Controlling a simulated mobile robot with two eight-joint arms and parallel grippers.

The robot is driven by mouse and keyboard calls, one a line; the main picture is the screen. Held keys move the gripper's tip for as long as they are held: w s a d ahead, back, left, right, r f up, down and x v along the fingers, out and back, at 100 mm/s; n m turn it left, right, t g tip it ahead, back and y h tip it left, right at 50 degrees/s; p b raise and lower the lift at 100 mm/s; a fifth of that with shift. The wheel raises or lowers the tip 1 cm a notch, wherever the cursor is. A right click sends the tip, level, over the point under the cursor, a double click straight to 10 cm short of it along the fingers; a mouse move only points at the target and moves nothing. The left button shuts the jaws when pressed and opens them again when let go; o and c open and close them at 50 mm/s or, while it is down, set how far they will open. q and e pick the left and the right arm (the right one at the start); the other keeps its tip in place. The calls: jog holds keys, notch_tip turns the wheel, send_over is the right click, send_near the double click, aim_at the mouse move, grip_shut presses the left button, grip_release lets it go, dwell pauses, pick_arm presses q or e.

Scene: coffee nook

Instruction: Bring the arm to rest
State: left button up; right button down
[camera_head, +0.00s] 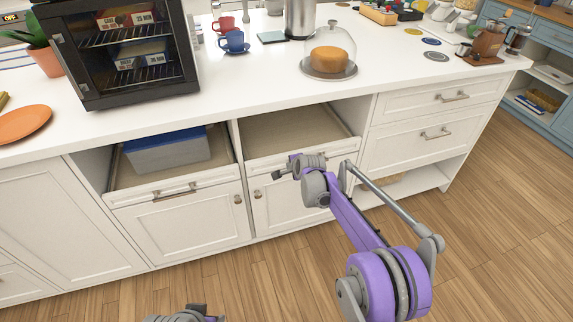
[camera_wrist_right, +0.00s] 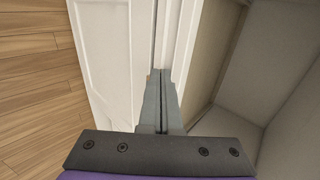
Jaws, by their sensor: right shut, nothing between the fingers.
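My right arm (camera_head: 355,222) is purple and grey and reaches from the lower right towards the counter front. Its right gripper (camera_head: 276,176) is at the front edge of the right open drawer (camera_head: 300,132), close to the drawer front. In the right wrist view the right gripper (camera_wrist_right: 160,75) is shut with nothing between its fingers, over the drawer's front edge. I cannot tell whether it touches the edge. A grey part of my left arm (camera_head: 185,315) shows at the bottom of the head view; its fingertips do not clearly show.
The left open drawer (camera_head: 118,172) holds a blue-topped grey box (camera_head: 168,150). On the white counter (camera_head: 240,85) stand a black glass-door cabinet (camera_head: 125,50), red (camera_head: 223,24) and blue (camera_head: 234,40) cups and a glass-domed cake (camera_head: 329,58). The wooden floor (camera_head: 490,220) at right is clear.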

jog(key=s+d+r+n+g+p, duration=0.15)
jog(key=s+d+r, duration=0.25)
jog(key=s, duration=0.5)
jog(key=s+d+r+n+h, duration=0.1)
jog(key=s+d+r+n, duration=0.25)
jog(key=s, duration=0.45)
jog(key=s+d+r+n, duration=0.2)
jog(key=s+d+r, duration=0.25)
jog(key=s, duration=0.45)
jog(key=s+d+f+n+g+h, duration=0.1)
jog(key=s+d+f+n, duration=0.1)
jog(key=s, duration=0.7)
jog(key=s+d+f+n+g, duration=0.1)
jog(key=s+d+f+n, duration=0.15)
jog(key=s, duration=0.55)
jog(key=s+d+f+n+g+h, duration=0.1)
jog(key=s+d+n, duration=0.15)
jog(key=s, duration=0.65)
pick_arm(q)
notch_tip(320, 180, up, 22)
jog(key=w+t+p, duration=0.1)
jog(key=p, duration=1.6)
jog(key=shift+w+f, duration=0.15)
jog(key=shift+w, duration=0.25)
pick_arm(e)
notch_tip(320, 180, up, 19)
jog(key=w+t, duration=0.1)
jog(key=w, duration=0.1)
jog(key=shift+w+a, duration=0.15)
jog(key=shift+w, duration=0.2)
